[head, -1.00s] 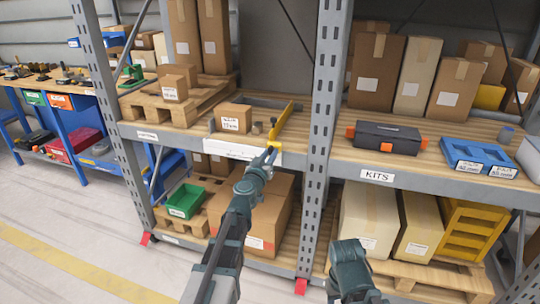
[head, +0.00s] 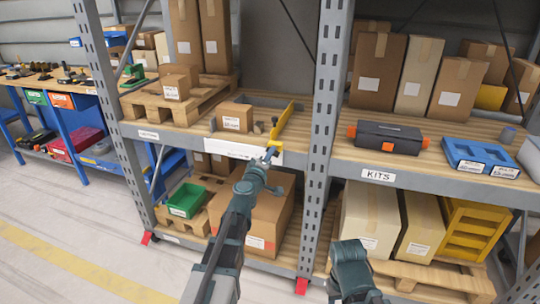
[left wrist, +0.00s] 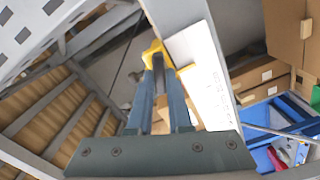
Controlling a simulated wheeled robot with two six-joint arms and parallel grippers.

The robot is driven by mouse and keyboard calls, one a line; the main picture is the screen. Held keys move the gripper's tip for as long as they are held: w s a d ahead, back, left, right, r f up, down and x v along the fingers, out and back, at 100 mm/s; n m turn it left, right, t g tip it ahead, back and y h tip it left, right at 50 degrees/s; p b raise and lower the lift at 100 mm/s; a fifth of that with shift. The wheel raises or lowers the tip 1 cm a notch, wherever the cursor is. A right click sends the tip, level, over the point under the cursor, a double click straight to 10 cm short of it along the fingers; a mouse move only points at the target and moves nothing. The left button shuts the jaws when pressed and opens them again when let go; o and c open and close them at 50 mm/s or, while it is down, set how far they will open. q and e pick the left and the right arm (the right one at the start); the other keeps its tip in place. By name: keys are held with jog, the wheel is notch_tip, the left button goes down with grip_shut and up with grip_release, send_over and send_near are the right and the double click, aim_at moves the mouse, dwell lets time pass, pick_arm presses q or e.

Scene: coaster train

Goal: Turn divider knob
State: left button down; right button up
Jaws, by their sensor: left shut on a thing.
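The yellow divider (head: 283,122) stands on the wooden shelf, at the right end of a bay with a white label strip along its front edge. My left gripper (head: 270,154) is at the front end of the divider, shut on a yellow part there that I take to be the divider knob. In the left wrist view, the two blue fingers (left wrist: 165,70) close on this yellow knob (left wrist: 154,50), beside the white label strip (left wrist: 203,75). The fingers hide most of the knob. My right arm shows at the bottom; its gripper is not in view.
A small labelled carton (head: 233,118) and small grey pieces (head: 258,127) sit left of the divider. A grey rack upright (head: 323,120) stands close on the right. A larger carton (head: 265,215) is on the shelf below.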

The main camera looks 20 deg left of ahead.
pick_arm(q)
jog(key=shift+w+f+n, duration=0.1)
jog(key=shift+f+n, duration=0.05)
jog(key=shift+n, duration=3.95)
jog(key=c, duration=0.9)
grip_release()
jog(key=shift+c, duration=0.2)
jog(key=shift+o, duration=0.5)
